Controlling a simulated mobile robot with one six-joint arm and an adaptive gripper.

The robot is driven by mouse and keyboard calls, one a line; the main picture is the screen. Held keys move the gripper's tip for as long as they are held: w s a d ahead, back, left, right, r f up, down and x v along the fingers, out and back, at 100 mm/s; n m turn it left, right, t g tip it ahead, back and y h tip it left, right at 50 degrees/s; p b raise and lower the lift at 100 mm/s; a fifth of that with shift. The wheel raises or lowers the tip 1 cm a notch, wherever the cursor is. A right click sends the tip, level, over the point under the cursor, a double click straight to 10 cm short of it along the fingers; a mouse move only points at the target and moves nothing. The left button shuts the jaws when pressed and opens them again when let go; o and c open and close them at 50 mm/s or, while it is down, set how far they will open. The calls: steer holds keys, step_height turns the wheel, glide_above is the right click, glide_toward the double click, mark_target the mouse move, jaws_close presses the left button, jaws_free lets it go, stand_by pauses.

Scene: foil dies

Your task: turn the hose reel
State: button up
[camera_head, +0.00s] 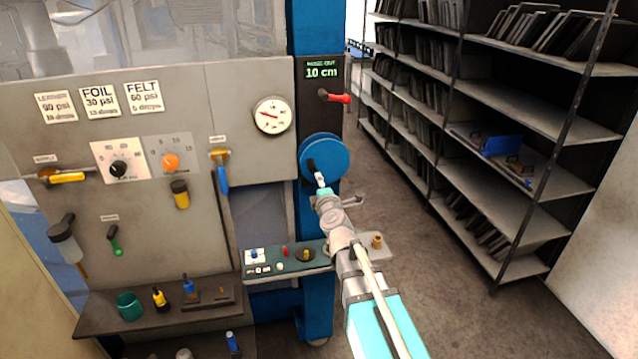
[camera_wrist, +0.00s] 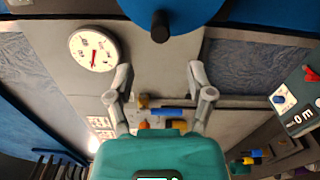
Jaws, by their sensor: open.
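The hose reel (camera_head: 328,155) is a blue disc on the blue post, right of the grey panel. A black knob (camera_head: 311,166) sticks out from its face at the lower left. In the wrist view the reel (camera_wrist: 205,10) fills the top edge, with the knob (camera_wrist: 160,28) below it. My gripper (camera_head: 320,180) is just below the knob in the head view. Its two fingers also show in the wrist view (camera_wrist: 158,76), spread apart with nothing between them. The knob appears beyond the fingertips, not between them. A display (camera_head: 322,70) above the reel reads "HOSE OUT 10 cm".
A red-handled lever (camera_head: 335,97) sits above the reel. A round gauge (camera_head: 272,115) is on the panel to the left. A small control shelf (camera_head: 290,262) lies below, near my arm. Shelving (camera_head: 530,125) with dark plates stands right; the floor before it is clear.

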stand_by(0.3)
steer(key=s+f+m+g+y+b, duration=0.1)
steer(key=s+f+m+g+b, duration=0.3)
steer(key=f, duration=0.5)
steer(key=s+f+m+g+y+b, duration=0.2)
steer(key=s+f+m+g, duration=0.2)
steer(key=s+f+g, duration=0.4)
steer(key=s+d+f+m+g+h+b, duration=0.4)
steer(key=s+d+f+m+g+h, duration=0.1)
steer(key=s+d+f+m, duration=0.7)
steer(key=shift+s+m+g+h, duration=0.4)
steer(key=shift+s+m, duration=0.2)
steer(key=shift+s, duration=0.3)
steer(key=shift+c, duration=0.2)
